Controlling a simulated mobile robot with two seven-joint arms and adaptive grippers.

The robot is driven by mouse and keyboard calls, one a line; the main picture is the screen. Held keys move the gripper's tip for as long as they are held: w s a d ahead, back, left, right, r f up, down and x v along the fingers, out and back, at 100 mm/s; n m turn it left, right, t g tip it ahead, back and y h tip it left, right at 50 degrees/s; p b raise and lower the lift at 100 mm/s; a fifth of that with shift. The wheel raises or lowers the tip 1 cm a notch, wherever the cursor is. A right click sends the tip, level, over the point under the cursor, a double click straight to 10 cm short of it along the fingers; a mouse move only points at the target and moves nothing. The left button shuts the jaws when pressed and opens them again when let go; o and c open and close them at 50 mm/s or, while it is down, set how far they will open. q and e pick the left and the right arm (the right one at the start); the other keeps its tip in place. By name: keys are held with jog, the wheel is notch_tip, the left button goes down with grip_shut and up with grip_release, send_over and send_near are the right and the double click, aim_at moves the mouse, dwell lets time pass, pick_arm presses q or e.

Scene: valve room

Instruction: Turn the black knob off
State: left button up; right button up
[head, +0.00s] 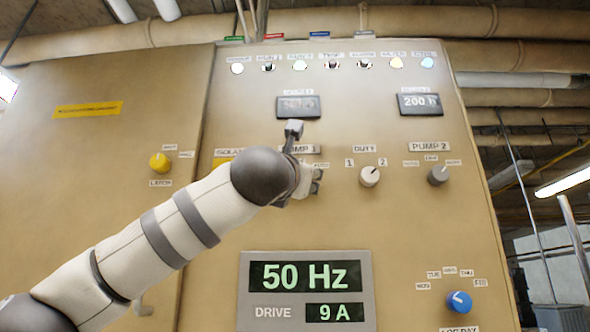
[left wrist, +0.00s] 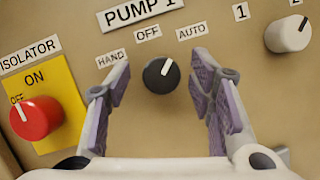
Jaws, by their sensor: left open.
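The black knob (left wrist: 161,75) is on the panel under the PUMP 1 label in the left wrist view. Its white pointer leans up and right, between the OFF and AUTO labels and closer to AUTO. My left gripper (left wrist: 158,88) is open, with one finger on each side of the knob and visible gaps to both. In the head view my left gripper (head: 316,180) is at the panel below the PUMP 1 label, and it and the arm hide the black knob. My right gripper is in neither view.
A red isolator knob (left wrist: 35,118) on a yellow plate is left of the gripper. A white DUTY knob (head: 370,176) is to the right, with a grey PUMP 2 knob (head: 438,175) beyond it. A drive display (head: 305,287) and blue knob (head: 459,301) are lower.

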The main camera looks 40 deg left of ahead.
pick_arm(q)
jog(key=shift+w, duration=0.1)
jog(key=c, duration=1.2)
jog(key=shift+o, duration=0.2)
jog(key=shift+f, duration=0.1)
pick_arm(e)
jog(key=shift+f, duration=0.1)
pick_arm(q)
jog(key=shift+w+d+n+g+y+b, duration=0.1)
jog(key=shift+n+g+y+b, duration=0.7)
jog(key=shift+n, duration=1.35)
jog(key=shift+s+n+g+y+b, duration=0.1)
jog(key=shift+n+g+y, duration=0.3)
jog(key=shift+n+y, duration=1.25)
jog(key=shift+w+d+n+g+y+b, duration=0.1)
jog(key=shift+n+g+y+b, duration=0.45)
jog(key=shift+n, duration=2.05)
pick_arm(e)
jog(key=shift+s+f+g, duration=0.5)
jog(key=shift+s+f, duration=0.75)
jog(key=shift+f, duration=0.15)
